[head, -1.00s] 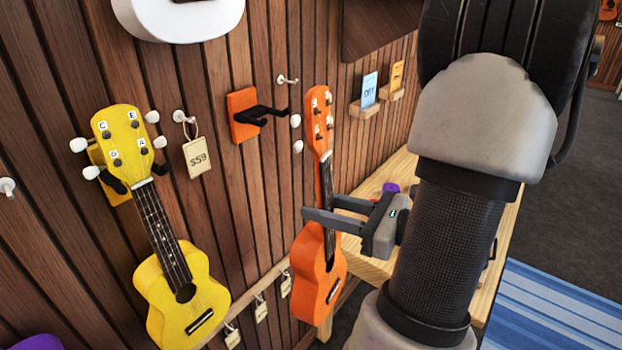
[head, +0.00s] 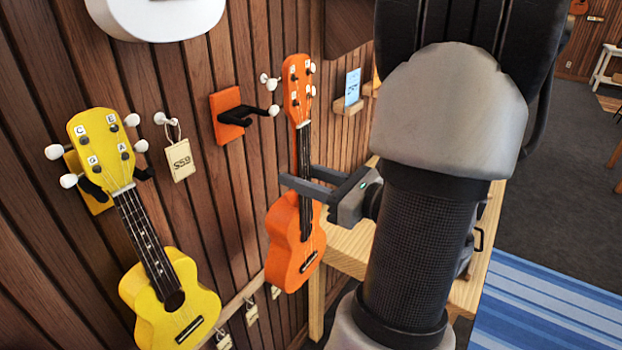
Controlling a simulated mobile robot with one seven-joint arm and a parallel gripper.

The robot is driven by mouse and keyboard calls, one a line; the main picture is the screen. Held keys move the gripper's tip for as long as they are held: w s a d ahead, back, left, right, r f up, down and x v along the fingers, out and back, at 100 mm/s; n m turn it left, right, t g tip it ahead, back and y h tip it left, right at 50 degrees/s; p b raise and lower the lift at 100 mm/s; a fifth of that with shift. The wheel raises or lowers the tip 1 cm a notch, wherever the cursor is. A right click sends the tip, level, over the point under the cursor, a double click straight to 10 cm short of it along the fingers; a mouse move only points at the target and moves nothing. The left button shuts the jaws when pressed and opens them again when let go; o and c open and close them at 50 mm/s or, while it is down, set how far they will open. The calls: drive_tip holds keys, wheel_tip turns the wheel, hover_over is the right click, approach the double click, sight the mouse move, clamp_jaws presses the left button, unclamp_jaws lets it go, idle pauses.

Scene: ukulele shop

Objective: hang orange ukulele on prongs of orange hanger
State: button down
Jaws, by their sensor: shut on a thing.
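The orange ukulele (head: 291,245) is upright in the air, headstock up and strings facing me. My gripper (head: 306,182) is shut on its neck, just above the body. The orange hanger (head: 227,116) is on the wooden wall to the left of the ukulele's headstock. Its black prongs (head: 250,114) stick out toward the right. The headstock is to the right of the prong tips and its top is higher than them. A left tuning peg appears close to the prong tips in the picture; I cannot tell the depth gap between them.
A yellow ukulele (head: 163,290) hangs to the left, with a price tag (head: 180,160) on a peg beside it. A white ukulele (head: 160,15) is above. A wooden bench (head: 345,250) and a small shelf with a blue card (head: 352,88) are behind the orange ukulele.

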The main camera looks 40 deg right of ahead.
drive_tip(key=x, duration=0.5)
drive_tip(key=shift+w+a, duration=0.1)
drive_tip(key=shift+w, duration=0.2)
drive_tip(key=shift+w+a+r, duration=0.1)
drive_tip(key=shift+r, duration=0.1)
idle(0.3)
drive_tip(key=shift+w, duration=0.1)
idle(0.3)
drive_tip(key=shift+b+x, duration=0.3)
drive_tip(key=shift+x, duration=2.4)
drive_tip(key=shift+f+b, duration=1.05)
